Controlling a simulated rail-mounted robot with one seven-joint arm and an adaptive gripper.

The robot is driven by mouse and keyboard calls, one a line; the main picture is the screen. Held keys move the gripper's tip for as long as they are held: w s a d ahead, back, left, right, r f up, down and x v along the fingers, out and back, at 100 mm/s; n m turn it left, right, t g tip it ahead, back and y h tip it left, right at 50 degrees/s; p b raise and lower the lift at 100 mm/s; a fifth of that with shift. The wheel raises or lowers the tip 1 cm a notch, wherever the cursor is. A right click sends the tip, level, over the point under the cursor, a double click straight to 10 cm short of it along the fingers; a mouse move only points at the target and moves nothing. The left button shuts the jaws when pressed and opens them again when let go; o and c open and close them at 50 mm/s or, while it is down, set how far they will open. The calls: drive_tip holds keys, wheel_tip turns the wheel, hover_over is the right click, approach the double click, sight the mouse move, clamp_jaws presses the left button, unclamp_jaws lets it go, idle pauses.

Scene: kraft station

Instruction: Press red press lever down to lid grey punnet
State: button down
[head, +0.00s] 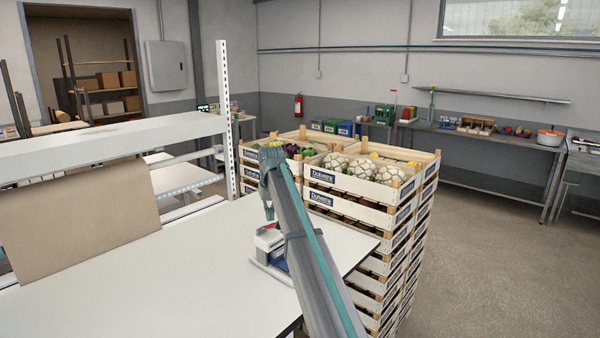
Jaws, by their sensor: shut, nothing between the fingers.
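A small press (262,262) with a white and red top stands on the white table near its right edge. A red part (268,226) shows at its top, just under my gripper; whether this is the lever, and whether it is raised or lowered, is too small to tell. My gripper (269,214) points down over the press, shut and empty. I cannot tell whether it touches the red part. A blue patch shows low on the press beside my arm. My arm hides the press's right side, and I cannot make out the grey punnet.
The white table (170,275) is bare left of the press. Stacked wooden crates (350,213) of vegetables stand close behind and right of the table.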

drive_tip(key=shift+f+b, duration=0.6)
drive_tip(key=shift+f, duration=1.55)
idle(0.5)
drive_tip(key=shift+r, duration=0.1)
drive_tip(key=shift+r+p, duration=2)
drive_tip(key=shift+r, duration=2.4)
